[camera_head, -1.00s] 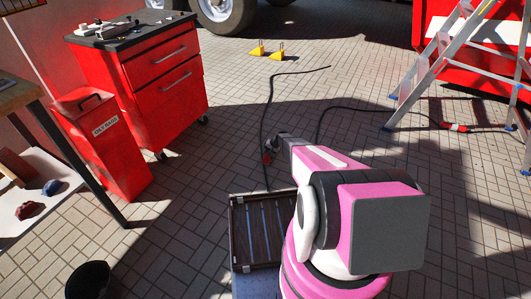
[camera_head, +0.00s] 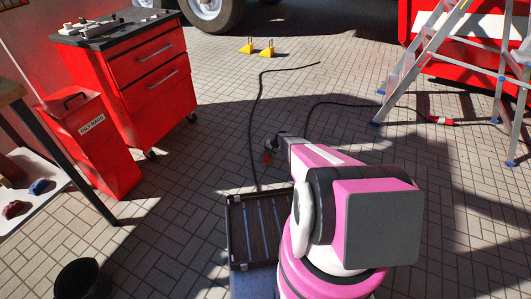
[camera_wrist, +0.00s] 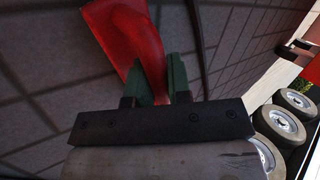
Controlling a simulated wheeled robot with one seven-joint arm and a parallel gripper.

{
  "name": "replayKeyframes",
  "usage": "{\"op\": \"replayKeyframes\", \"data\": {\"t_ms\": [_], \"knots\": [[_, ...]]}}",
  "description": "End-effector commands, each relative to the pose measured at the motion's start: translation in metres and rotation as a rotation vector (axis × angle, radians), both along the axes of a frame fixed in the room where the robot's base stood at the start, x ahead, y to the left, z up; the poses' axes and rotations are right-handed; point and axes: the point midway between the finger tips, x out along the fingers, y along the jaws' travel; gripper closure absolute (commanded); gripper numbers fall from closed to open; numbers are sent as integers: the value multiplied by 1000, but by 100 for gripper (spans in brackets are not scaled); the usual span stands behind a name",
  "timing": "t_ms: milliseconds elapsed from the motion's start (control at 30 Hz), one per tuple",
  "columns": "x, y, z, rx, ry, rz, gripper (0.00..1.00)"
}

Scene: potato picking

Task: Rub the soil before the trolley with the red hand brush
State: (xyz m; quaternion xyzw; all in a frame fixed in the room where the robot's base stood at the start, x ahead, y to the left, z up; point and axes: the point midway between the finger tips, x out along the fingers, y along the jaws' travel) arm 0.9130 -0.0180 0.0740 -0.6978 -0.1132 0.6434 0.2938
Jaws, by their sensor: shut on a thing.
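The red hand brush (camera_wrist: 133,38) is between the green fingers of my gripper (camera_wrist: 156,78) in the wrist view, and the jaws are shut on it. Its far end runs out of the top of that view, and no bristles can be made out. In the head view my gripper (camera_head: 273,146) is small, partly behind my arm, with a bit of the red brush (camera_head: 267,157) below it, over the paving. The red trolley (camera_head: 156,82) with drawers and a dark top stands at the upper left, apart from my gripper. I cannot make out any soil before it.
A red oily rags bin (camera_head: 101,155) stands beside the trolley. A black cable (camera_head: 255,115) lies on the paving near my gripper. A stepladder (camera_head: 425,60) stands at the right, two yellow chocks (camera_head: 266,49) at the back. A black bucket (camera_head: 76,278) is at the lower left.

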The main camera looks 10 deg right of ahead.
Motion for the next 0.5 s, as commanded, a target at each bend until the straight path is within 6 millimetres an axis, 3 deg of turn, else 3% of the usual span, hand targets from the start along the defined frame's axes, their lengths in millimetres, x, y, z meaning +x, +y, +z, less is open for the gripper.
{"op": "replayKeyframes", "data": {"t_ms": [67,167,500], "knots": [[-2,0,4,0,-1,1,100],[-4,1,25,-1,-2,1,100],[-4,5,53,0,-1,0,100]]}}
